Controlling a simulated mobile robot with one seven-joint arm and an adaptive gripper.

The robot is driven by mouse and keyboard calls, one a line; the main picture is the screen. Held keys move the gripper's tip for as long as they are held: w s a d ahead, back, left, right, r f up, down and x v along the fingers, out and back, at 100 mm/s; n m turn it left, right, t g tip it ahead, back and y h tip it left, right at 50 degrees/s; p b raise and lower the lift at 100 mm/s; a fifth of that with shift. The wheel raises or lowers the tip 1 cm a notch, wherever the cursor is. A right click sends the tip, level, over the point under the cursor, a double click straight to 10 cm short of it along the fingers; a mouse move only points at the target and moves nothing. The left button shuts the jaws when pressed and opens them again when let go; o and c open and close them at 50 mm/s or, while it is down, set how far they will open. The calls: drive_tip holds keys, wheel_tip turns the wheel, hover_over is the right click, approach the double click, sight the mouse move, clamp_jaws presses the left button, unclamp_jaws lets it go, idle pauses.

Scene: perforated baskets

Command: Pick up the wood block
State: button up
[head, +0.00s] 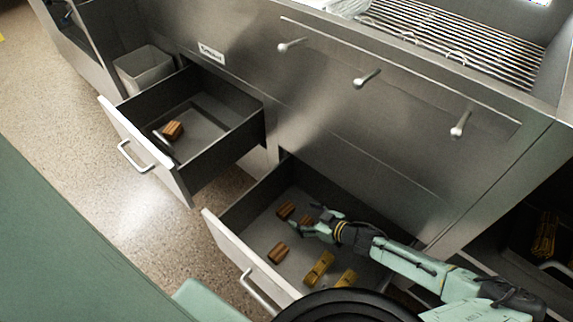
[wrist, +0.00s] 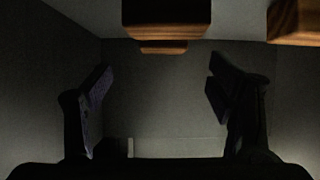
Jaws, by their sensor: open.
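In the head view, several brown striped wood blocks are in two open drawers. In the lower right drawer, one wood block (head: 285,210) lies near the back left, a second (head: 306,220) is beside my gripper, and a third (head: 278,253) lies nearer the front. Another wood block (head: 173,130) is in the upper left drawer. My gripper (head: 310,229) is low over the lower drawer. In the wrist view, my open gripper (wrist: 155,90) has nothing between its fingers. One wood block (wrist: 165,20) is ahead between the finger lines, and another (wrist: 297,22) is cut off at upper right.
Two yellow objects (head: 319,268) lie in the lower drawer (head: 232,255) near my arm. Its walls surround my gripper closely. The upper left drawer (head: 140,140) stands open, with a grey bin (head: 144,68) behind it. A green surface (head: 60,240) fills the lower left.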

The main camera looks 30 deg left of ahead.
sight(289, 211)
drive_tip(key=x, duration=0.8)
drive_tip(key=shift+s+f+b, duration=0.15)
drive_tip(key=shift+s+b, duration=0.05)
drive_tip(key=shift+b, duration=0.2)
drive_tip(key=c, duration=1.2)
drive_tip(key=shift+c, duration=0.2)
